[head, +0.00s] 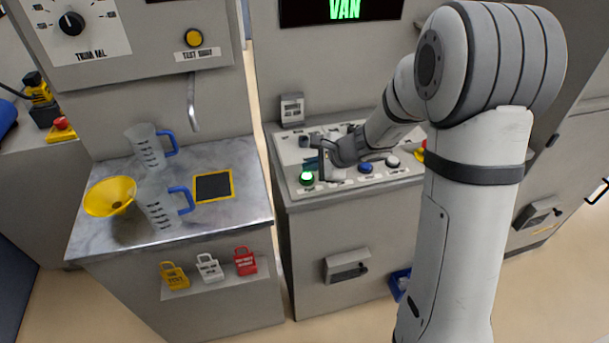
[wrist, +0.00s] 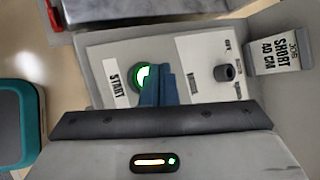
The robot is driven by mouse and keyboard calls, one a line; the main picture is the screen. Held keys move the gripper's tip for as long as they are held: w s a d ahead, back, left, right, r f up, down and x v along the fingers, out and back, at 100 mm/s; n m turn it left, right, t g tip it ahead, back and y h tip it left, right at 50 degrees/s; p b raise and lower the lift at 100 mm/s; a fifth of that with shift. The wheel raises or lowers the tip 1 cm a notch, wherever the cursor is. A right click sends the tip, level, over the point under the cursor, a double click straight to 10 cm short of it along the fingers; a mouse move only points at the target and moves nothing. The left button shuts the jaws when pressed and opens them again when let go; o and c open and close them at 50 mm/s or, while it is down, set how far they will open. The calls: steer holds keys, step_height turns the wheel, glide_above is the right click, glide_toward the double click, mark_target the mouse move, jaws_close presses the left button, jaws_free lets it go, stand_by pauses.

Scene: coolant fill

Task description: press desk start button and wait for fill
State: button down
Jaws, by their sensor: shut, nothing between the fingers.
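The desk start button (head: 306,179) glows green at the front left of the desk's sloped panel. In the wrist view the lit green button (wrist: 142,76) sits beside a START label (wrist: 116,84), partly hidden by my fingers. My gripper (head: 322,174) is shut and empty, with its fingertips close to the button's right side in the head view. In the wrist view the shut fingertips (wrist: 157,80) overlap the button's edge. I cannot tell whether they touch it.
A blue button (head: 365,168) and a white button (head: 393,161) lie to the right on the panel. A marble counter (head: 240,215) at left holds two measuring jugs (head: 161,205) and a yellow funnel (head: 110,196). A screen (head: 340,10) reads VAN.

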mark_target(311, 177)
steer(key=shift+r+p, duration=1.75)
steer(key=shift+r, duration=0.75)
steer(key=shift+r, duration=0.1)
steer(key=s+d+r+n+g+h, duration=0.1)
steer(key=s+d+r+n, duration=0.1)
steer(key=s+r+n, duration=0.3)
steer(key=s+d+r+n+g+h, duration=0.1)
steer(key=s+r+n, duration=0.15)
steer(key=s, duration=0.35)
steer(key=s+d+r+n+h, duration=0.3)
steer(key=s+d+n+h, duration=0.2)
steer(key=s+d+n, duration=0.3)
steer(key=s+d, duration=0.3)
steer(key=s, duration=0.4)
steer(key=shift+d+h, duration=0.4)
